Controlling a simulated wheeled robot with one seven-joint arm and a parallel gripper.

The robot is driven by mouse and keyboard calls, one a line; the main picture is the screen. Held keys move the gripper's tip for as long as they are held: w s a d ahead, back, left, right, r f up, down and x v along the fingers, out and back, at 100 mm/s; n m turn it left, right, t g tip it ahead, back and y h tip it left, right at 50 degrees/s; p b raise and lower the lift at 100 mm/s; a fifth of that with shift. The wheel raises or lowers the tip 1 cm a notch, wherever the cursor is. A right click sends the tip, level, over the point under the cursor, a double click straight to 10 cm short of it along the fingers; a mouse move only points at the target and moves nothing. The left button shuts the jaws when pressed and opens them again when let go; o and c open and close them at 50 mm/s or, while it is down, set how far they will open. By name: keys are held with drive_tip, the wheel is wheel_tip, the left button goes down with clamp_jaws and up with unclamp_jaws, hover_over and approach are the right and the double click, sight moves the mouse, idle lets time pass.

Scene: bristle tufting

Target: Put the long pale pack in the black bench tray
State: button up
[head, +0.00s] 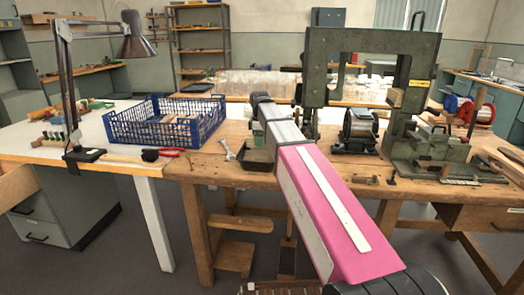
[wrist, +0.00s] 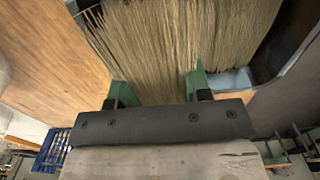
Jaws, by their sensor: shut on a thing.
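The long pale pack (wrist: 185,40) is a bundle of straight tan bristles filling the upper middle of the wrist view. My gripper (wrist: 160,88) has its two green fingers shut on either side of it. In the head view the pack and the fingers are hidden behind my pink arm. The black bench tray (head: 256,164) sits on the wooden bench beside my arm, which covers its right part. A dark surface lies beside the bristles at the upper right of the wrist view; I cannot tell whether it is the tray.
A green machine frame (head: 416,85) and a wire spool (head: 358,128) stand to the right.

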sight(262, 156)
drive_tip(key=shift+s+d+f, duration=0.2)
drive_tip(key=shift+d+f, duration=0.15)
drive_tip(key=shift+d, duration=0.1)
drive_tip(key=shift+f, duration=1.95)
drive_tip(key=o, duration=1)
drive_tip(key=shift+f, duration=0.1)
drive_tip(key=shift+o, duration=0.2)
drive_tip(key=shift+r, duration=3.9)
